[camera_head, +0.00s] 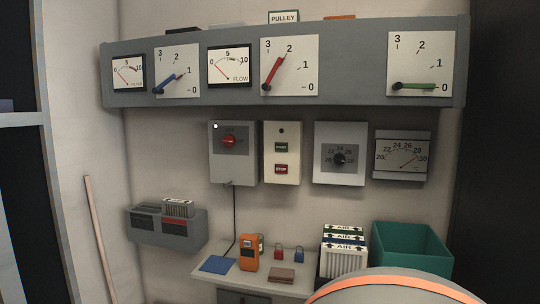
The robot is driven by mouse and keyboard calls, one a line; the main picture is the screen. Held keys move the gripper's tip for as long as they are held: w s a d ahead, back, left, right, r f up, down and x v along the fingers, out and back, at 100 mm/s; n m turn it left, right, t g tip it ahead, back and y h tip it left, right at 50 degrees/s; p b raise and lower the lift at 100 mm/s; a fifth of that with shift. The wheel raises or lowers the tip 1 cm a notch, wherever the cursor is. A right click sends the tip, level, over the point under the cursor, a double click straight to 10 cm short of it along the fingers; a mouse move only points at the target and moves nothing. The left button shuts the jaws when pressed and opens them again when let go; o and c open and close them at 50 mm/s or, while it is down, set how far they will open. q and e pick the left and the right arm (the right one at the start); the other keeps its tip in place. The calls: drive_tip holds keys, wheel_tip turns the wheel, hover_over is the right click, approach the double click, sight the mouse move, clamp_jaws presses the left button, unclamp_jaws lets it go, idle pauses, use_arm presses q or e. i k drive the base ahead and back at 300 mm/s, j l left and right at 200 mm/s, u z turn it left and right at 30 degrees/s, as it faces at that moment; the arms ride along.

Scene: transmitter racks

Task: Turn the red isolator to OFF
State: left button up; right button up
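The red isolator (229,141) is a red rotary knob on a black plate, on the front of a grey wall box (218,172). The box hangs left of centre under the long grey panel, with a small white light at its top left. The knob's grip looks roughly level, but its labels are too small to read, so I cannot tell its setting. Neither of my grippers is in view.
A START/STOP box (282,190) hangs close right of the isolator box, then a dial box (340,180). The grey panel (230,37) carries gauges and levers above. Below, a shelf (262,284) holds an orange meter (248,252) and padlocks (299,255). A green bin (411,250) stands right.

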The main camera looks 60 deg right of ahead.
sight(230, 140)
drive_tip(key=z, duration=1.85)
